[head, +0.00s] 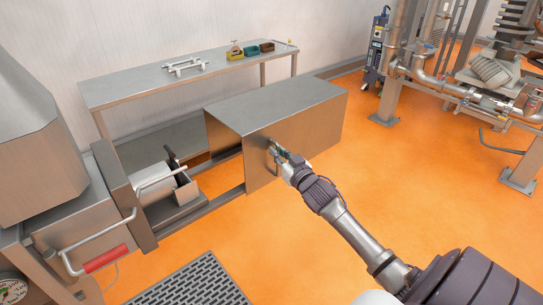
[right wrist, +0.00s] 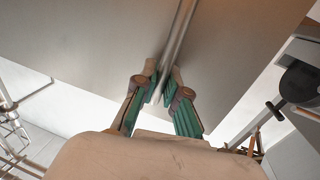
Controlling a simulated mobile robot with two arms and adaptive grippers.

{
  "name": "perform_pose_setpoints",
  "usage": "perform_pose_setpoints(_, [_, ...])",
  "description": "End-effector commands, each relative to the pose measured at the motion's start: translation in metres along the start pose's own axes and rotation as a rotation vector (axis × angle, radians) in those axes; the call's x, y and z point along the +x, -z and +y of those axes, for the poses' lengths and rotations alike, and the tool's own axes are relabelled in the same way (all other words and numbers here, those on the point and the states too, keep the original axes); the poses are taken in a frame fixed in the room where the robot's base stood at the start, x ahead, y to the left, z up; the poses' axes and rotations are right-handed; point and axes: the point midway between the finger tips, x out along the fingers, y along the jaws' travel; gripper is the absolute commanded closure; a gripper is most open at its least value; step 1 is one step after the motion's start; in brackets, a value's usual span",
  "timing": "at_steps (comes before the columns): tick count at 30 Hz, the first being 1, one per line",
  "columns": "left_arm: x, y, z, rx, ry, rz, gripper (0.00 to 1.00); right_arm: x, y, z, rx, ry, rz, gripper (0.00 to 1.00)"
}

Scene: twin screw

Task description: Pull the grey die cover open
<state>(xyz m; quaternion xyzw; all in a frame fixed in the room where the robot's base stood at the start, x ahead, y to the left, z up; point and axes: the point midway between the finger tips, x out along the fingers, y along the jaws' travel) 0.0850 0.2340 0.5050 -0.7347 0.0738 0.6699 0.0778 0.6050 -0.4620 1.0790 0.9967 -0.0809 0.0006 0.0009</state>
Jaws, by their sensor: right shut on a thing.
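The grey die cover (head: 292,110) is a large metal box in the middle of the head view. It stands apart to the right of the machine's end plate (head: 118,195), with two rails (head: 205,207) spanning the gap. My right gripper (head: 276,151) is at the cover's near face, shut on its handle. In the right wrist view, the green-padded fingers of the right gripper (right wrist: 165,92) close around the thin handle bar (right wrist: 178,45), with the cover's flat face (right wrist: 95,50) behind. My left gripper is not in view.
Between the machine and the cover, the die area (head: 165,190) with a dark lever is exposed. A long table (head: 130,92) with small items stands behind. A grated floor panel (head: 190,280) lies in front. Orange floor (head: 420,180) is clear to the right, before pipework.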

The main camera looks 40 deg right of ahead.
Motion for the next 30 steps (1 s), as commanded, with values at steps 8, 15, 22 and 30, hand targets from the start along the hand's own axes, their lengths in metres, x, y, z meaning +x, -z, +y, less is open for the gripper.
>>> perform_pose_setpoints(8, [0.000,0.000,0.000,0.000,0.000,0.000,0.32,0.001,0.001,0.000,0.000,0.000,0.002,1.00])
perform_pose_setpoints(15, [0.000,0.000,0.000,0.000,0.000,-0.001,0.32,0.000,0.000,0.000,0.000,0.000,0.001,0.63])
perform_pose_setpoints(22, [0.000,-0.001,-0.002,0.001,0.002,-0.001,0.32,0.000,0.000,0.000,0.000,0.000,-0.001,0.63])
perform_pose_setpoints(30, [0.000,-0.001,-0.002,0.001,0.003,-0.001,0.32,-0.028,-0.002,-0.001,0.000,0.001,-0.002,0.63])
